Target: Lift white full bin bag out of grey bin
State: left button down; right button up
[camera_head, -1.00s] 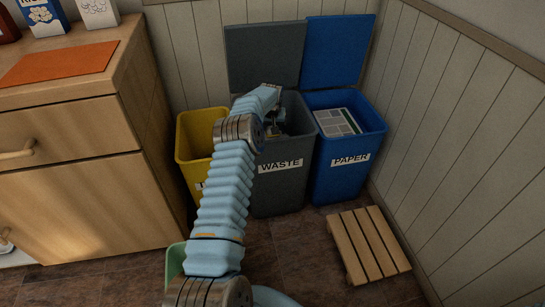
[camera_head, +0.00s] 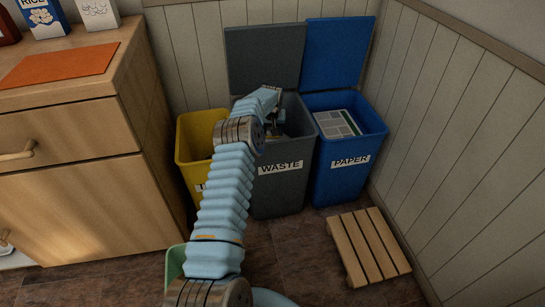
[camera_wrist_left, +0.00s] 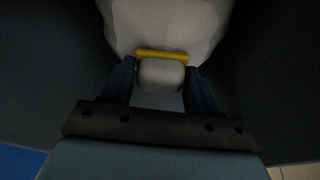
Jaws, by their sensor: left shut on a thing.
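The grey bin (camera_head: 281,188), labelled WASTE, stands with its lid open between a yellow bin and a blue bin. My left arm reaches over it from the front, and my left gripper (camera_head: 275,131) is down inside its opening, mostly hidden by the arm. In the left wrist view the white bin bag (camera_wrist_left: 167,26) is at the top, with a yellow band (camera_wrist_left: 162,54) around its neck. The left gripper (camera_wrist_left: 160,82) is shut on the gathered top of the bag, between its two fingers. The dark bin walls surround it. My right gripper is not in view.
The yellow bin (camera_head: 190,160) is close on the left. The blue bin (camera_head: 345,185), labelled PAPER, holds papers (camera_head: 337,123) and touches the right side. The open grey lid (camera_head: 264,58) rises behind. A wooden cabinet (camera_head: 80,190) stands left; a slatted wooden stand (camera_head: 368,246) is on the floor.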

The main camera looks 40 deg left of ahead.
pick_arm(q)
jog(key=shift+r+p, duration=0.75)
jog(key=shift+r, duration=1.35)
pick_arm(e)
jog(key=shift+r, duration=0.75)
